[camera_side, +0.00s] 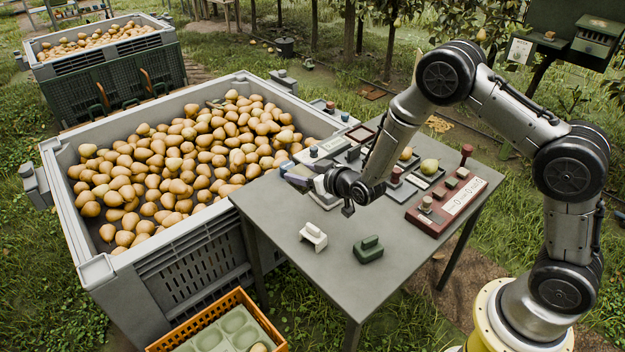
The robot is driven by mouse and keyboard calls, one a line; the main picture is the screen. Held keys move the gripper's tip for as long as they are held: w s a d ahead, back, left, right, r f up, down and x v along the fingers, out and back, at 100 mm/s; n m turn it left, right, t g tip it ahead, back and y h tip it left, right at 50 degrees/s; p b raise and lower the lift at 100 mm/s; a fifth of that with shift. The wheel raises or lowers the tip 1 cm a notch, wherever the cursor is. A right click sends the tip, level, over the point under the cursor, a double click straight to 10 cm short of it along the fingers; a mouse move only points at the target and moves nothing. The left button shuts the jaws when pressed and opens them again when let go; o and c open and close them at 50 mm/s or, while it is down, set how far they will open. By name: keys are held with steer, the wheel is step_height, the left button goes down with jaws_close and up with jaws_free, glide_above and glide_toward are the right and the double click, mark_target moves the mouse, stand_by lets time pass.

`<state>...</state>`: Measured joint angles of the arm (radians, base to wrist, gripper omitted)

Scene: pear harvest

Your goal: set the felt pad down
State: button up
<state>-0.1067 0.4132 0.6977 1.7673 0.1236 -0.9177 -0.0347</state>
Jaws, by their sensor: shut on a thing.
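My gripper (306,181) is above the left part of the grey table (305,268), near the big bin's edge. It points left and is shut on a small grey-violet thing (287,167), which I take to be the felt pad. The fingers and wrist hide part of it, so its full shape is unclear. It appears to be above the tabletop, but I cannot tell the exact gap.
A white handled block (313,236) and a green one (368,249) stand on the table's front part. A red panel (446,205), a pear on a tray (429,167) and several small devices fill the back and right. A large bin of pears (165,240) adjoins the left.

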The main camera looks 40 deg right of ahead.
steer(key=shift+s+d+r, duration=0.15)
steer(key=shift+s+r, duration=0.15)
steer(key=s+d+m+h, duration=0.15)
steer(key=s+d, duration=0.25)
steer(key=s, duration=0.4)
steer(key=s+d+m+g+h, duration=0.15)
steer(key=s+d, duration=0.25)
steer(key=s, duration=0.4)
steer(key=s+d+m+t+h, duration=0.15)
steer(key=s+d, duration=0.25)
steer(key=s, duration=0.5)
steer(key=shift+g+h, duration=0.25)
steer(key=shift+g, duration=0.35)
steer(key=f+x, duration=0.1)
steer(key=x, duration=0.4)
steer(key=a+f+x, duration=0.1)
steer(key=x, duration=0.9)
steer(key=shift+s+a+f, duration=0.3)
steer(key=shift+s+f, duration=0.1)
steer(key=shift+w+d+f, duration=0.15)
steer(key=shift+w+f, duration=0.4)
steer(key=shift+f, duration=0.05)
steer(key=shift+w+f, duration=0.15)
steer(key=shift+f, duration=1.5)
